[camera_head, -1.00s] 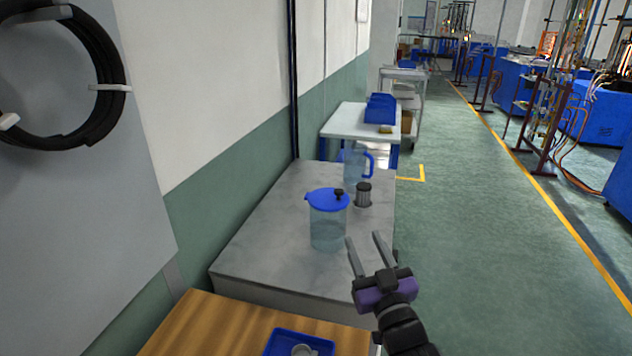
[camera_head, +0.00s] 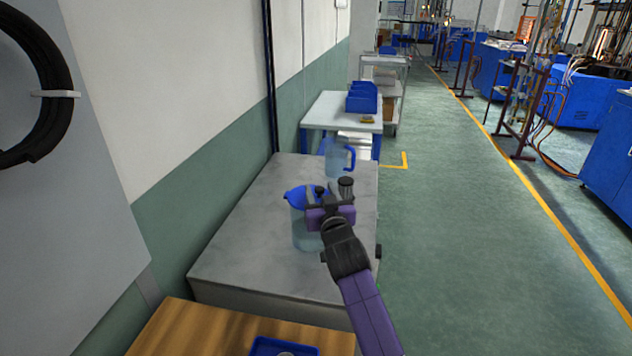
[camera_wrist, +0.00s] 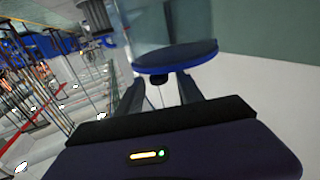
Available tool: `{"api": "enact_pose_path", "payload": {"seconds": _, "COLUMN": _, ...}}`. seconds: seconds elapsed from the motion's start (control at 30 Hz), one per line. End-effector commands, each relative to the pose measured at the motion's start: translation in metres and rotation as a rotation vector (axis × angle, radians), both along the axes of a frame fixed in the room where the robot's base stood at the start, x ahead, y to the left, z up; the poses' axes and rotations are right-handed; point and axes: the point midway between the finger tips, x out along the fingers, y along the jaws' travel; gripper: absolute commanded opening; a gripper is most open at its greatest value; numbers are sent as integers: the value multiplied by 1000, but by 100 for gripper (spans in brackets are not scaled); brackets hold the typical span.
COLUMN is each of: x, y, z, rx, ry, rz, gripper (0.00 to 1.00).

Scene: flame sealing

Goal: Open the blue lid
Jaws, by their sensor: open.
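The blue lid (camera_head: 297,196) sits on a clear container (camera_head: 302,232) on the grey counter.
A clear jug with a blue handle (camera_head: 338,160) stands further back on the counter (camera_head: 235,262). A wooden table (camera_head: 190,330) with a blue tray (camera_head: 263,348) is in front. A wall runs along the left.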

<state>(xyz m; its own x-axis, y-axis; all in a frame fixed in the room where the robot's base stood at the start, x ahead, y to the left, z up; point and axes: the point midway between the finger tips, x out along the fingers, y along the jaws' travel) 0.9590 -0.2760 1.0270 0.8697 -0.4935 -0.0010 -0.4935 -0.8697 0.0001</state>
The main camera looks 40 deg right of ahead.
Motion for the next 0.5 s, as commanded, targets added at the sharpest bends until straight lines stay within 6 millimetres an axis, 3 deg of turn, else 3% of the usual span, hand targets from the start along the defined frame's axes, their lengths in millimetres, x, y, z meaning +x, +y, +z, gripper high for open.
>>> {"api": "enact_pose_path", "payload": {"seconds": 0.23, "x": 30, "y": -17, "z": 1, "rx": 0, "ry": -1, "rz": 0, "gripper": 44}}
{"api": "enact_pose_path", "payload": {"seconds": 0.5, "x": 40, "y": -23, "z": 0, "rx": 0, "ry": -1, "rz": 1, "gripper": 44}}
